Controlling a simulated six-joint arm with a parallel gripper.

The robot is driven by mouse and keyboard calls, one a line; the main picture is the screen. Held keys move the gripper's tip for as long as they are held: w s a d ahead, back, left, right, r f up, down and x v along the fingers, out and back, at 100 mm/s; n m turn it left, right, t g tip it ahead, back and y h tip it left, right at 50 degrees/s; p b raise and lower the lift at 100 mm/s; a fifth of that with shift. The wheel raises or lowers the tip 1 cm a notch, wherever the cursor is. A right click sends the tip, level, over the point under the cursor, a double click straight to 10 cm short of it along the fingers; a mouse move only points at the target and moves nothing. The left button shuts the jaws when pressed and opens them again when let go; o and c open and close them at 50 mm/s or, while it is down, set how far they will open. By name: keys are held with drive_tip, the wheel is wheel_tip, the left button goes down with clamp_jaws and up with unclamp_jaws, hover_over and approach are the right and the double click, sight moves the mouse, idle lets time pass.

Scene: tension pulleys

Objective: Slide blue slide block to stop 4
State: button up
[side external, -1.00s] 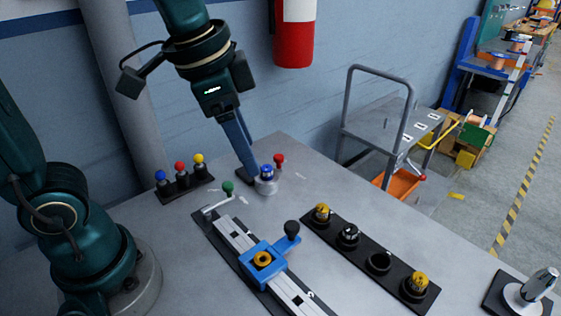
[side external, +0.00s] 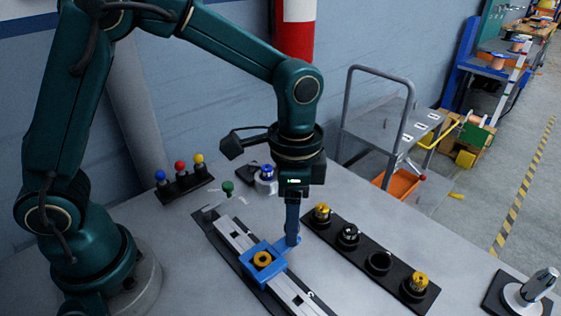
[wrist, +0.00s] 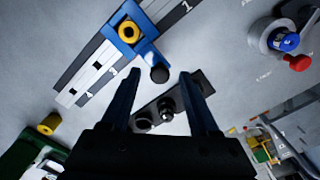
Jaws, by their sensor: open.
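The blue slide block (side external: 263,262), with a yellow ring on top, sits on the pale rail (side external: 232,233). In the wrist view the block (wrist: 128,30) is nearer the numeral 1 than the far, lower-left end, where a mark looks like a 4. Its side arm carries a black knob (wrist: 159,74). My gripper (side external: 292,240) points down over this arm and hides the knob in the side view. In the wrist view my open fingers (wrist: 160,76) stand either side of the knob, with gaps visible. I cannot tell how far down they reach.
A black strip (side external: 338,246) with yellow and black pulleys in several sockets lies right of the rail. A green-knobbed crank (side external: 227,187) is at the rail's back end. A blue-topped post (side external: 266,174) and a rack of coloured knobs (side external: 183,180) stand behind.

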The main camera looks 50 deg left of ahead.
drive_tip(key=shift+f, duration=0.3)
drive_tip(key=shift+c, duration=0.3)
clamp_jaws()
drive_tip(key=shift+r, duration=0.1)
idle(0.9)
